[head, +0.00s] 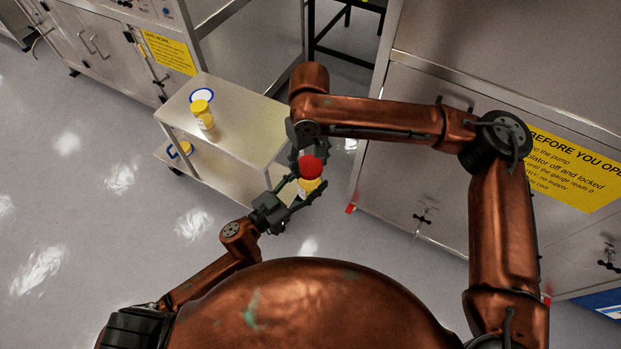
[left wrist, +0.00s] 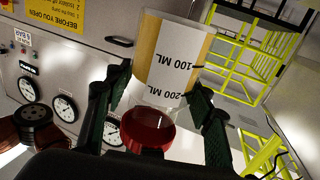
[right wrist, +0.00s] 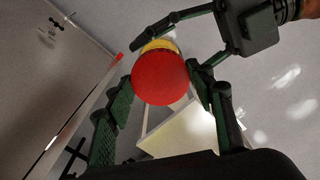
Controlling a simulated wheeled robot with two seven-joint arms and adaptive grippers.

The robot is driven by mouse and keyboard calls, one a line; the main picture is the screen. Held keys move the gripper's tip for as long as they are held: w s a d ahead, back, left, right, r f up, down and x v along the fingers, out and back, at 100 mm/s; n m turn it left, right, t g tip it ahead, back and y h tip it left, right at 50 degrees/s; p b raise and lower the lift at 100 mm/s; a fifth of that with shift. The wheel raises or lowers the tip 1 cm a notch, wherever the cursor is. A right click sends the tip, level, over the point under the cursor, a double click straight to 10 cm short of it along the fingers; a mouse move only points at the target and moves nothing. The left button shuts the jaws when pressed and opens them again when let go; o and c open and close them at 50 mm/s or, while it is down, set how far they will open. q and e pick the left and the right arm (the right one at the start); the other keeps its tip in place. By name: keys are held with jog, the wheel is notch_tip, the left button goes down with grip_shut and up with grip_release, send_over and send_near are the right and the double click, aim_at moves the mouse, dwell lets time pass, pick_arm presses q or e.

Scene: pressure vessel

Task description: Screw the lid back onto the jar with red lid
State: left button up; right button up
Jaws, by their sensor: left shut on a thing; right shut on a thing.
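The jar (head: 308,188), with yellow contents and a white label, is held in the air in front of my body. My left gripper (head: 292,190) is shut on its sides. In the left wrist view the jar (left wrist: 172,60) shows its volume marks, and the red lid (left wrist: 145,132) is at its mouth. My right gripper (head: 308,154) is shut on the red lid (head: 314,168). In the right wrist view the lid (right wrist: 161,79) is between its fingers and hides most of the jar. I cannot tell how far the lid is threaded.
A metal cart (head: 258,124) stands beyond the grippers. A large metal cabinet (head: 400,185) stands to the right. Open floor lies left.

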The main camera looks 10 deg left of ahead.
aim_at(310, 183)
jog(key=shift+f, duration=0.2)
jog(key=shift+s, duration=0.1)
dwell(0.5)
jog(key=shift+f, duration=0.9)
jog(key=shift+f, duration=0.55)
jog(key=m, duration=0.6)
jog(key=shift+m, duration=0.4)
jog(key=m, duration=0.5)
jog(key=shift+a+m, duration=0.1)
jog(key=shift+m, duration=0.3)
jog(key=m, duration=0.3)
jog(key=shift+m, duration=0.4)
jog(key=m, duration=0.4)
